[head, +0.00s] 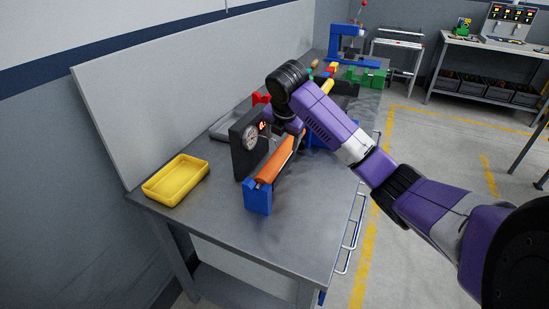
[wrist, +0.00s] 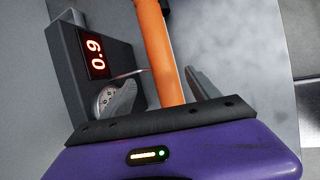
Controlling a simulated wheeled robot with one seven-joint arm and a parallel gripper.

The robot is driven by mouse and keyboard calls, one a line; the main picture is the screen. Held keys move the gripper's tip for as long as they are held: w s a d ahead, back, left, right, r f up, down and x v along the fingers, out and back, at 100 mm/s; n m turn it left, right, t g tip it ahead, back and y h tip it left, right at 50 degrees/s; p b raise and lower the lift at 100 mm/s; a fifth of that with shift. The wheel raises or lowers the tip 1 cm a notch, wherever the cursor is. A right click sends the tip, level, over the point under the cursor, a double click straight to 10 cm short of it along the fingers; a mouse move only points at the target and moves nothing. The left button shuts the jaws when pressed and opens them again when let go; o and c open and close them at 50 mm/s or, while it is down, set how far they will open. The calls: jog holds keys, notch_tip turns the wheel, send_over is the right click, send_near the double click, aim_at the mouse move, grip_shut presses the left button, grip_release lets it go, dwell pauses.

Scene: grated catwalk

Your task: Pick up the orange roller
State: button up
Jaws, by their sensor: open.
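The orange roller (head: 276,159) lies lengthwise on a blue stand (head: 257,198) on the grey workbench in the head view. Its far part is hidden behind my arm. In the wrist view the orange roller (wrist: 160,55) runs up the picture between the two fingers of my open gripper (wrist: 160,88). One finger is on each side of it, with a gap visible on the right. The left finger overlaps a round dial in the picture; I cannot tell whether it touches. In the head view my gripper is mostly hidden behind the wrist and the black gauge box.
A black gauge box (head: 243,147) stands just left of the roller; its red display (wrist: 95,53) reads 0.9 in the wrist view. A yellow tray (head: 176,181) sits at the bench's left. A blue press (head: 347,43) and green blocks (head: 366,76) stand farther back. The bench front (head: 295,235) is clear.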

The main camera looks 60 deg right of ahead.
aim_at(284, 149)
jog(key=shift+s+f, duration=0.1)
jog(key=shift+s, duration=0.15)
jog(key=shift+w+f+n, duration=0.1)
jog(key=shift+f+n, duration=0.1)
jog(key=shift+n, duration=0.1)
jog(key=p+x, duration=0.1)
jog(key=x, duration=0.6)
jog(key=shift+d+f, duration=0.15)
jog(key=shift+c, duration=0.4)
grip_shut()
